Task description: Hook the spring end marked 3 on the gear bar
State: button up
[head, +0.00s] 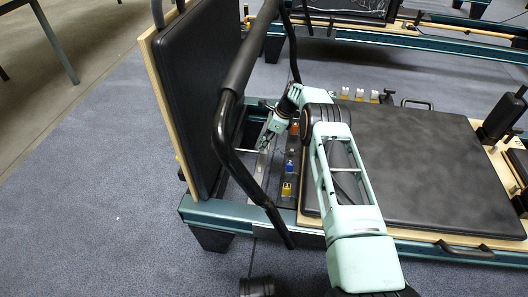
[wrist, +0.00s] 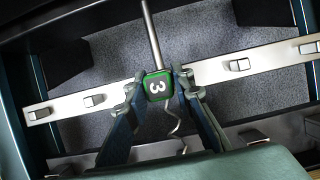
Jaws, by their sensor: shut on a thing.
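The spring end marked 3 (wrist: 158,87) is a green-rimmed dark block with a white 3, seen in the wrist view. My gripper (wrist: 160,88) is shut on it, one finger on each side. The gear bar (wrist: 70,105) is a pale strip with several small pegs, running across behind the spring end and the fingertips. I cannot tell whether the spring end touches the bar. A grey rod runs up from the block and a wavy thin wire hangs below it. In the head view my gripper (head: 268,135) is low inside the frame's end, and the spring end is hidden.
Orange (head: 294,128), blue (head: 290,167) and yellow (head: 287,190) tagged spring ends line up beside the carriage (head: 420,160). A black tubular bar (head: 228,130) and an upright padded board (head: 195,95) stand left of my gripper. Open floor lies left.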

jog(key=shift+f, duration=0.15)
jog(key=o, duration=0.8)
jog(key=shift+s+f, duration=0.1)
jog(key=o, duration=0.3)
jog(key=a+p+v, duration=0.1)
jog(key=p+v, duration=0.2)
jog(key=v, duration=0.6)
jog(key=w+a+r+p+v, duration=0.1)
jog(key=p+v, duration=0.1)
jog(key=v, duration=0.8)
jog(key=shift+a+r+p, duration=0.25)
jog(key=shift+r+p, duration=0.1)
jog(key=shift+p, duration=0.05)
jog(key=shift+s, duration=0.1)
